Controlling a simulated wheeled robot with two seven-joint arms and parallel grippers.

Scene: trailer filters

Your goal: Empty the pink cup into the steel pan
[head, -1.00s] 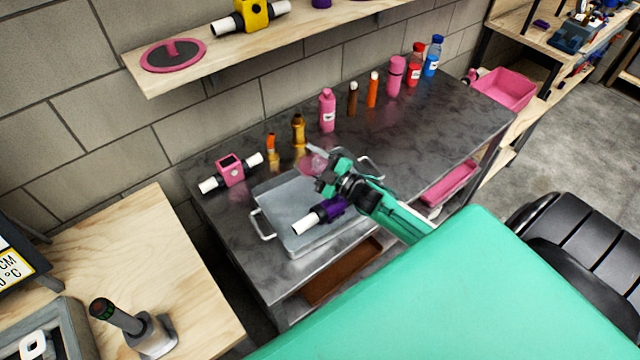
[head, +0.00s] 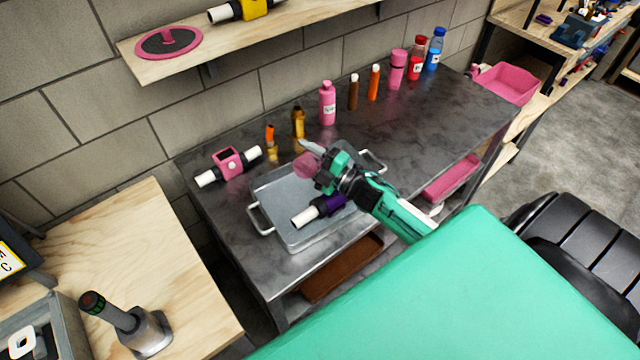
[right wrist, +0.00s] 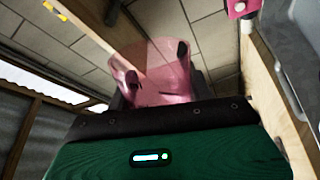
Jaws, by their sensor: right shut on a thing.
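The pink cup (head: 305,167) is small and see-through. My right gripper (head: 318,168) is shut on it and holds it above the far part of the steel pan. The cup also shows in the right wrist view (right wrist: 152,72), between the dark fingers. It looks tilted in the head view; its contents cannot be made out. The steel pan (head: 268,217) is a shallow grey tray with two loop handles on the dark bench. A purple filter with a white end (head: 305,216) lies in it. My left gripper is not in view.
A pink filter piece (head: 230,163) with white ends is on the bench left of the pan. Several bottles, including a pink one (head: 327,104), line the wall side. A wooden shelf (head: 290,32) hangs above. The bench's right part is fairly clear.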

